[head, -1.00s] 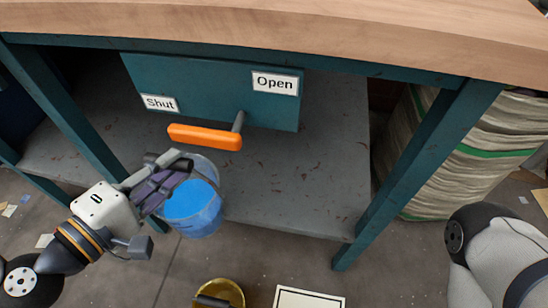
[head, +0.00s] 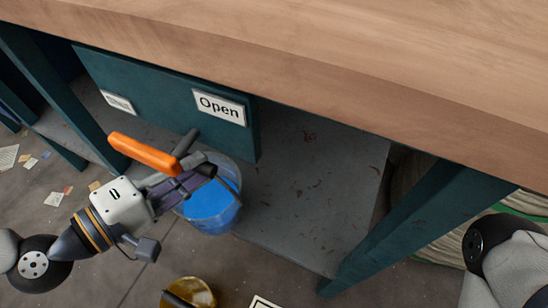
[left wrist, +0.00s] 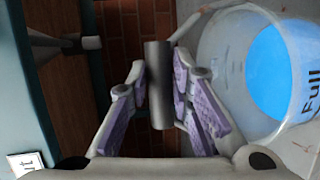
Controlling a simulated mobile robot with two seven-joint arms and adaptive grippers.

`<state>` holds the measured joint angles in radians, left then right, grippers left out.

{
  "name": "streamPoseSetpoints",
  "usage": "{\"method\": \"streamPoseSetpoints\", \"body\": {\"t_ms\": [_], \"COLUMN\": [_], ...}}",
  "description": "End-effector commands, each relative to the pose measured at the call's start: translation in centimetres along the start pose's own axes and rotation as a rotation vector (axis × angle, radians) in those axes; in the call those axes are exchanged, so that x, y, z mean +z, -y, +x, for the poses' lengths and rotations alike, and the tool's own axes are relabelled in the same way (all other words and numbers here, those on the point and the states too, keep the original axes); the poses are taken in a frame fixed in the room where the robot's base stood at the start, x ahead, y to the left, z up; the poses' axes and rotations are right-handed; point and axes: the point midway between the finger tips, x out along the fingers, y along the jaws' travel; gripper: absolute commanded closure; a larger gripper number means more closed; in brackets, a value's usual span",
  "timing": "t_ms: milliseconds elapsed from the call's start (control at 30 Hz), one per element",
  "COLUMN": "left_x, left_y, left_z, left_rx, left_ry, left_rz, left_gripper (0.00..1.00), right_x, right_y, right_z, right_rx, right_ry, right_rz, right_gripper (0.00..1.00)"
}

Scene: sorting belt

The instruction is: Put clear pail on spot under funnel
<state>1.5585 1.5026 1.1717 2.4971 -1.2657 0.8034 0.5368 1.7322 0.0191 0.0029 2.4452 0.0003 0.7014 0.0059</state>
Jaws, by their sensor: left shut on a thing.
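The clear pail (head: 213,192) with blue contents hangs beside the bench's lower shelf. My left gripper (head: 203,167) is shut on its grey handle grip, above the pail's rim. In the left wrist view the grip stands between the purple finger pads (left wrist: 158,85), and the pail (left wrist: 222,75) is at the right with the word "Full" by it. A white card with a black border (head: 264,302) on the floor is cut off by the bottom edge; I cannot tell if it is the spot. No funnel shows. My right gripper is out of view.
An orange lever (head: 143,154) is just left of my left gripper, on a teal panel (head: 160,98) with an "Open" label (head: 219,106). A gold pail (head: 190,291) stands on the floor in front. A teal bench leg (head: 410,220) is at the right.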

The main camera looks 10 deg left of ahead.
Motion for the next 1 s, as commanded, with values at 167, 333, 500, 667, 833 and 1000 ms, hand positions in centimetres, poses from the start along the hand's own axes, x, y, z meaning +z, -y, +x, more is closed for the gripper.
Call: {"method": "streamPoseSetpoints", "body": {"t_ms": [167,333,500,667,833,1000], "left_x": [0.1,0.2,0.1,0.2,0.1,0.1], "left_y": [-0.5,-1.3,-2.1,-3.2,-3.6,0.3], "left_z": [4.4,8.8,13.0,15.5,17.0,17.9], "left_rx": [0.004,0.004,0.005,0.003,0.004,-0.006], "left_ry": [0.005,0.008,0.005,0.004,0.003,0.003], "left_rz": [-0.003,-0.002,0.001,0.003,0.001,-0.004], "left_gripper": [1.00,1.00,1.00,1.00,1.00,1.00], "right_x": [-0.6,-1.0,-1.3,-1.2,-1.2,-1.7], "right_y": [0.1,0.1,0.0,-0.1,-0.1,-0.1], "right_z": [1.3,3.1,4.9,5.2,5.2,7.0], "right_rx": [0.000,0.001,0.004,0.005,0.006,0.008], "right_ry": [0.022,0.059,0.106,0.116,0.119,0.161], "right_rz": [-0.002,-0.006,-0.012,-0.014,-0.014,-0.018], "right_gripper": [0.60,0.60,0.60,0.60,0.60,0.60]}}
